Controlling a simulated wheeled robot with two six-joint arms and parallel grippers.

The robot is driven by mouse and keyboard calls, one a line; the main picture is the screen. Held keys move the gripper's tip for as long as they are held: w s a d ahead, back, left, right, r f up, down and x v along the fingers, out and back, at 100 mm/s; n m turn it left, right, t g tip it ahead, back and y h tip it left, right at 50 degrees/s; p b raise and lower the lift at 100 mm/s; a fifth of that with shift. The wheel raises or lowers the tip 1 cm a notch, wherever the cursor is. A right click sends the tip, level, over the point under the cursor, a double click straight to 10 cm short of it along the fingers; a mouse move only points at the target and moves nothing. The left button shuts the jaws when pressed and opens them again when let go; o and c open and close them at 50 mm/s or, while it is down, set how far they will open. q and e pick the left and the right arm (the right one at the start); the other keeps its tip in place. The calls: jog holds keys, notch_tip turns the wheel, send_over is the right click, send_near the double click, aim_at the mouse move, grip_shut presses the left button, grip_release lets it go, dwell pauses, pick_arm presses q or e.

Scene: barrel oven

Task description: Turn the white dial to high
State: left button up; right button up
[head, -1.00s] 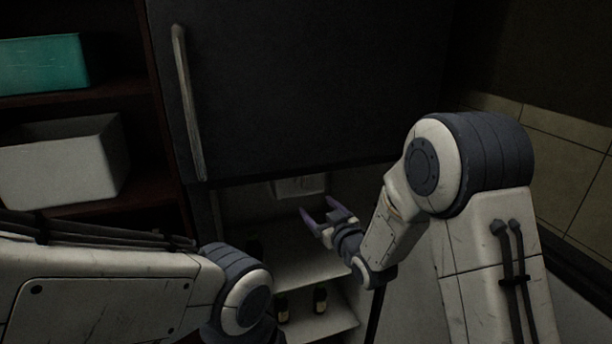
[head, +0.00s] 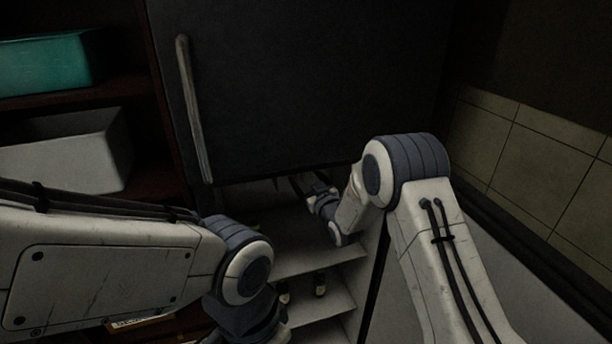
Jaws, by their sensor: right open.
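The white dial cannot be made out now; the upper door edge and my right gripper cover the place at the top of the open lower compartment where a pale panel showed earlier. My right gripper (head: 291,184) reaches into that compartment, just under the door's lower edge. It is open, its dark fingers pointing inward and partly lost in shadow. I cannot tell whether it touches the dial. My left arm comes in from the left and bends down at the bottom; its gripper fingers are out of view.
The dark upper door (head: 290,90) with a long pale handle (head: 193,110) is shut. White shelves (head: 315,258) below hold small dark bottles (head: 320,284). At left, a dark shelf unit holds a teal box (head: 45,65) and a white bin (head: 75,158). A tiled wall (head: 540,170) is at right.

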jog(key=shift+c, duration=0.3)
grip_shut()
jog(key=shift+f+m+b, duration=0.15)
jog(key=shift+m+b, duration=0.25)
jog(key=shift+b, duration=0.3)
jog(key=m+t+b, duration=0.1)
jog(key=m+b, duration=0.8)
jog(key=b, duration=0.2)
jog(key=shift+f+b, duration=0.2)
jog(key=shift+b, duration=0.15)
jog(key=m+b, duration=0.2)
jog(key=shift+a+m, duration=0.1)
jog(key=shift+m, duration=0.2)
jog(key=shift+r+m+b, duration=0.2)
jog(key=shift+m+b, duration=0.55)
jog(key=shift+m, duration=0.35)
jog(key=shift+h, duration=0.3)
jog(key=shift+o, duration=0.3)
grip_release()
